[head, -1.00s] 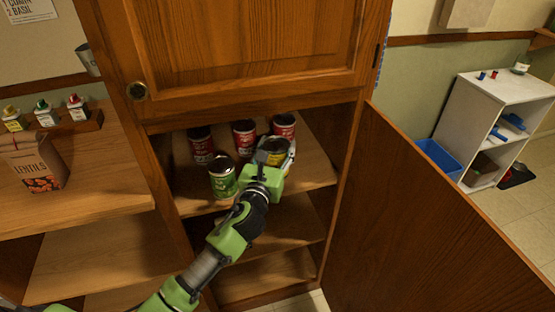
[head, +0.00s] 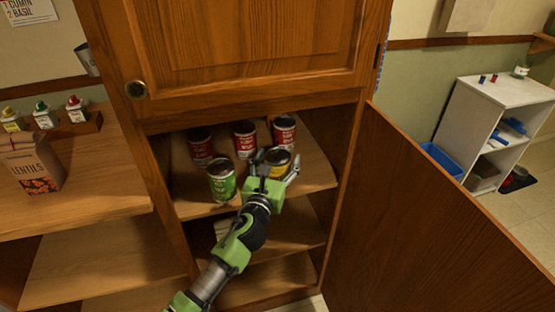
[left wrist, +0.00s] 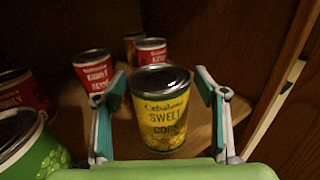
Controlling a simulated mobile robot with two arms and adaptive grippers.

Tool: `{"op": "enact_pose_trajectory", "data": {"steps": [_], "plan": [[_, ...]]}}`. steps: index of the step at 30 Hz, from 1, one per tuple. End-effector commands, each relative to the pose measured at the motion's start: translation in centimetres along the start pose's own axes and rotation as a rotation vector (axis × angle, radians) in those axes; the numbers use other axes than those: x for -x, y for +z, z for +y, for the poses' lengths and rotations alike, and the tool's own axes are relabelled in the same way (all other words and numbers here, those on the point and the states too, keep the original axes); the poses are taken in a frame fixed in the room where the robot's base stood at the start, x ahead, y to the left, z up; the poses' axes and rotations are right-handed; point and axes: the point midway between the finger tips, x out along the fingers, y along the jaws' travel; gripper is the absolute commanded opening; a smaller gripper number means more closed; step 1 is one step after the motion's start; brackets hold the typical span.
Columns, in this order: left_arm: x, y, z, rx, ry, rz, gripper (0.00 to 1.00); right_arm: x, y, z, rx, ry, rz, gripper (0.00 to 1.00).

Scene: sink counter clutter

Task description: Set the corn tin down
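The yellow sweet corn tin (head: 278,162) stands upright on the upper cabinet shelf (head: 310,172), at the front right of the other tins. My left gripper (head: 274,173) is open, with one finger on each side of the tin. In the left wrist view there are gaps between the open fingers of the gripper (left wrist: 160,85) and the tin. My right gripper is not in view.
A green tin (head: 221,182) stands close on the left. Several red tins, one being the kidney bean tin (left wrist: 94,70), stand behind and to the left. The cabinet side wall (head: 345,150) and open door (head: 420,220) bound the right. Lower shelves (head: 265,280) look mostly clear.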

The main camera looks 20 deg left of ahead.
Motion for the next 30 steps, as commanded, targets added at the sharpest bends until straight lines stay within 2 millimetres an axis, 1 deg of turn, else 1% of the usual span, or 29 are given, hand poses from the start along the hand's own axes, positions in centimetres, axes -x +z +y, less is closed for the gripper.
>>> {"op": "enact_pose_trajectory", "data": {"steps": [8,11,14,18,21,24,27,30], "plan": [[0.2,0.3,0.0,-0.001,0.0,0.001,0.65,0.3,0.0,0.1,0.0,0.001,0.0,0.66],[1.5,0.1,0.0,-0.001,-0.001,0.002,0.65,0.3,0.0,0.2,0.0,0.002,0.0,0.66],[3.4,0.2,0.0,-0.001,-0.002,0.002,0.65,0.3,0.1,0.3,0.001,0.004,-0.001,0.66],[6.6,0.1,0.0,-0.001,-0.002,0.002,0.65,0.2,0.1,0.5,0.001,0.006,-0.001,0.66],[8.6,0.1,0.0,-0.001,-0.001,0.002,0.65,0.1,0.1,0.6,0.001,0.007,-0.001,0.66],[10.2,0.1,0.0,-0.001,0.0,0.002,0.65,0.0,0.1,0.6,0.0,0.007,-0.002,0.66],[11.2,0.1,0.0,0.0,-0.001,0.002,0.65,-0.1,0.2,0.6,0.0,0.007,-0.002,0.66],[11.8,0.3,0.0,0.0,-0.001,0.0,0.65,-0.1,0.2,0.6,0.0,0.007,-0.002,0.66]]}}
